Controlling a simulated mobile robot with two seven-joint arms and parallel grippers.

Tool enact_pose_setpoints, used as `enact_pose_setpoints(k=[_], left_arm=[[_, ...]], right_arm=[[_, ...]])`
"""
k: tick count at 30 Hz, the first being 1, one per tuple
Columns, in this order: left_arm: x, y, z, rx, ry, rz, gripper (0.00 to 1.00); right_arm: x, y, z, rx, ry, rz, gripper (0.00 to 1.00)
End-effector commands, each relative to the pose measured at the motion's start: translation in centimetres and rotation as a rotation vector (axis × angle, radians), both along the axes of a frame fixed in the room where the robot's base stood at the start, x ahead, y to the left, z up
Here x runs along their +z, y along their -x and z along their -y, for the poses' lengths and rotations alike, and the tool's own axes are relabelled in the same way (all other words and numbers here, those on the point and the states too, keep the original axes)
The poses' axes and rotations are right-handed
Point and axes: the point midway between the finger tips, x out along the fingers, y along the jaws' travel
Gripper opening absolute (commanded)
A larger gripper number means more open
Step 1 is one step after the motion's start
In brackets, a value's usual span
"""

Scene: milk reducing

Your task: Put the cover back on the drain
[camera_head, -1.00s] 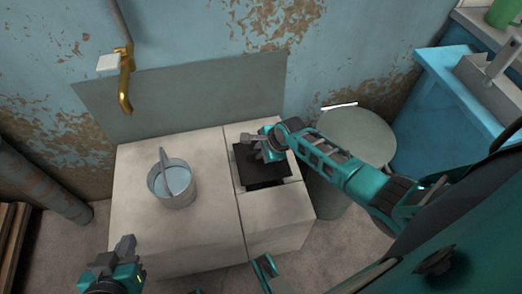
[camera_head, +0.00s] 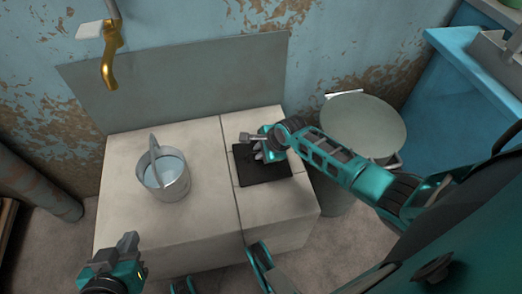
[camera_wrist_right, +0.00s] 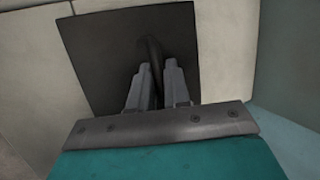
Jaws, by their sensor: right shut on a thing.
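The drain cover (camera_head: 267,176) is a dark square plate with a curved handle. It lies over the drain opening in the right part of the pale tiled block, and the opening is hidden under it. I cannot tell whether it sits fully flush. My right gripper (camera_head: 262,154) is over the cover and shut on its handle. In the right wrist view the cover (camera_wrist_right: 105,55) lies flat on the tiles, with the fingers (camera_wrist_right: 158,80) at the handle. My left gripper (camera_head: 127,242) is off the block's front left, away from the cover; its jaw state is unclear.
A metal bucket of water (camera_head: 163,176) stands on the left of the pale block (camera_head: 200,220). A brass tap (camera_head: 109,65) is on the wall above. A lidded round bin (camera_head: 365,125) stands right of the block, under my right arm. A blue counter (camera_head: 440,85) is further right.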

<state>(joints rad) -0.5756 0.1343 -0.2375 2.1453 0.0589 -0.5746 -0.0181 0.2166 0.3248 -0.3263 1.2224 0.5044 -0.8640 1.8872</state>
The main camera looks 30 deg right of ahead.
Motion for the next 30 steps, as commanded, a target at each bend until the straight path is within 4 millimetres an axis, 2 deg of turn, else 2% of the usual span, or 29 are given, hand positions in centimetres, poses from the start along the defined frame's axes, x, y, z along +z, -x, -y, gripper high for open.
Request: enact_pose_setpoints(k=[21,22,30], left_arm=[[-0.7,-0.1,-0.5,0.004,-0.009,0.003,0.0],[-0.6,-0.1,-0.5,0.004,-0.009,0.003,0.0],[-0.6,-0.1,-0.5,0.004,-0.009,0.003,0.0]], right_arm=[[-0.9,-0.1,0.0,0.0,0.0,0.003,0.0],[-0.9,-0.2,0.0,-0.001,0.0,0.004,0.19],[-0.9,-0.1,0.0,-0.001,0.0,0.002,0.44]])
